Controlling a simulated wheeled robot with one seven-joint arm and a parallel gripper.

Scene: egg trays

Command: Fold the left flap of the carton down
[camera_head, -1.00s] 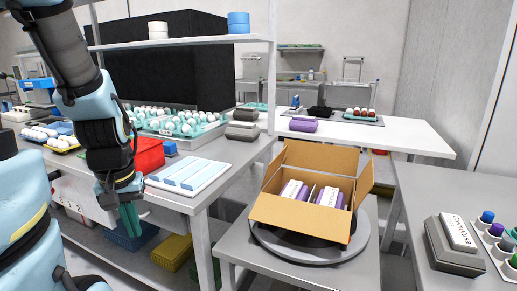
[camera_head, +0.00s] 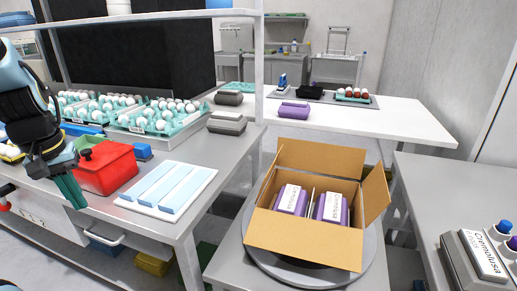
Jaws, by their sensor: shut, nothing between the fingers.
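The cardboard carton (camera_head: 305,240) stands open on a round grey turntable (camera_head: 262,262) on a small grey table. Two purple egg boxes with white labels, one on the left (camera_head: 291,200) and one on the right (camera_head: 332,208), sit inside it. The back flap (camera_head: 320,157) stands up, the right flap (camera_head: 376,194) stands out to the right, and the front flap hangs down. The left flap is hard to make out at the carton's left edge. My gripper (camera_head: 71,193) is shut and empty, pointing down at the far left, well away from the carton.
Between my gripper and the carton lie a red box (camera_head: 108,170) and a white tray with blue bars (camera_head: 143,208) on the left table. A shelf post (camera_head: 258,100) rises behind the carton's left side.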

